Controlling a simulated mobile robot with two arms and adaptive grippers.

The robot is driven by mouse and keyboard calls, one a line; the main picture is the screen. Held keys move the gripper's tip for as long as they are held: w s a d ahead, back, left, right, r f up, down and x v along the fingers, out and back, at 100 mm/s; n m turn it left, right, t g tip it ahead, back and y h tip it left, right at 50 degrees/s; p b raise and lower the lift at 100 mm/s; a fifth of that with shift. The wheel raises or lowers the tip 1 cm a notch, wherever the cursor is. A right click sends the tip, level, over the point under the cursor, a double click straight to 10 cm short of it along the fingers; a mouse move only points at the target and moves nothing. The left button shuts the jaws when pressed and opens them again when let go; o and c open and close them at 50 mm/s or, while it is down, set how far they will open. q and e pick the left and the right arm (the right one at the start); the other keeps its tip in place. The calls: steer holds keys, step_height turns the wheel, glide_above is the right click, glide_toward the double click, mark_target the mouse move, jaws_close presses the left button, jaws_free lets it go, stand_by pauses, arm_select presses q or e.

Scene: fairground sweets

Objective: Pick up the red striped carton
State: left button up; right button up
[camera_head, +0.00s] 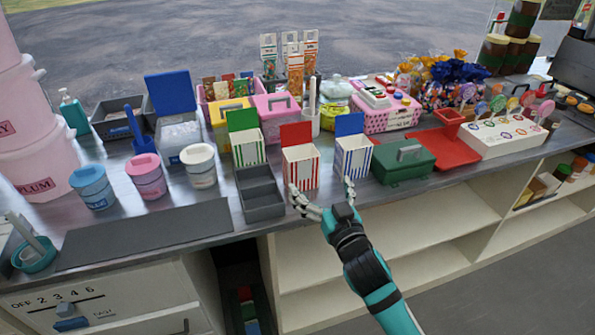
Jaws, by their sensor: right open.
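The red striped carton (301,168) stands upright on the counter with its red lid flap raised, between a green striped carton (247,147) on its left and a blue striped carton (353,156) on its right. My right gripper (320,188) is open at the counter's front edge. Its left finger is in front of the red carton's lower front, and its right finger is in front of the blue carton. No carton is between the fingers; whether a finger touches one I cannot tell. My left gripper is not in view.
A grey divided tray (260,196) sits just left of the red carton. A green case (403,162) and a red tray (444,147) lie to the right. Blue, pink and cream tubs stand left. A dark mat (145,237) leaves clear counter at front left.

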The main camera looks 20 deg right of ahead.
mark_target(305, 160)
steer(key=w, duration=0.8)
steer(key=shift+w+a+p, duration=0.1)
steer(key=shift+a+p, duration=0.1)
steer(key=shift+p, duration=0.15)
steer(key=shift+w, duration=0.45)
steer(key=w, duration=0.3)
steer(key=w+f, duration=0.1)
steer(key=shift+w+a, duration=0.1)
steer(key=shift+w, duration=0.3)
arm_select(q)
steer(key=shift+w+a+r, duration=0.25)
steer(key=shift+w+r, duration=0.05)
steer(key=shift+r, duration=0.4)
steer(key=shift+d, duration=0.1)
arm_select(e)
steer(key=shift+r, duration=0.1)
steer(key=c, duration=0.7)
steer(key=shift+c, duration=0.3)
